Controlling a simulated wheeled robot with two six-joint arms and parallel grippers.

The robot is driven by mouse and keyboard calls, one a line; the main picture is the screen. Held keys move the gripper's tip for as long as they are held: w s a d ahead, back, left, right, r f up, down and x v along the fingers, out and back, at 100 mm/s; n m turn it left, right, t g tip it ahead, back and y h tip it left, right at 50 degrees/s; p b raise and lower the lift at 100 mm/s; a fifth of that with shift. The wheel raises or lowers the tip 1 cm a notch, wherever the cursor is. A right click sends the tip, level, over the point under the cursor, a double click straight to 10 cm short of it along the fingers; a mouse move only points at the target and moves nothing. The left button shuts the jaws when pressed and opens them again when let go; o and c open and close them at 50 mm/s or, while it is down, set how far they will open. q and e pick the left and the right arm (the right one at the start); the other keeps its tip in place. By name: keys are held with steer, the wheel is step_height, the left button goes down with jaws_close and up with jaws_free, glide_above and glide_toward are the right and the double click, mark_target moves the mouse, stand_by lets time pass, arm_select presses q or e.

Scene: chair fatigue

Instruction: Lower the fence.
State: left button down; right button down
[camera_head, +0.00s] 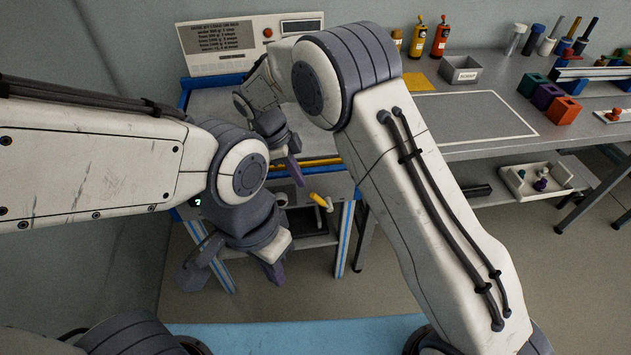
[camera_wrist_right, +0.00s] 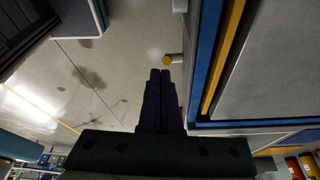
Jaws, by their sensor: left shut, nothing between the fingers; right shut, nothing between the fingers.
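The test machine has a blue frame (camera_head: 346,235) and a grey top, partly hidden behind my arms. A yellow bar (camera_head: 322,162) runs along its front edge; it also shows as a yellow strip in the right wrist view (camera_wrist_right: 222,58). I cannot tell whether this bar is the fence. A yellow-gripped handle (camera_head: 319,200) sticks out at the machine's front; its yellow end is just beyond the fingertips in the right wrist view (camera_wrist_right: 167,60). My right gripper (camera_head: 297,178) is shut and empty at the front edge; its fingers (camera_wrist_right: 160,75) touch each other. My left gripper (camera_head: 274,275) is shut and empty, lower down before the machine.
A control panel (camera_head: 222,38) with a red button stands behind the machine. To the right, a grey workbench (camera_head: 450,148) carries bottles, a grey box (camera_head: 460,70) and coloured blocks (camera_head: 548,97). A white tray (camera_head: 535,182) sits on its lower shelf. A blue mat (camera_head: 300,335) lies in front.

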steer(key=shift+a+r, duration=0.2)
steer(key=shift+a, duration=0.3)
steer(key=shift+a+r, duration=0.2)
steer(key=shift+a, duration=0.3)
steer(key=shift+r, duration=0.1)
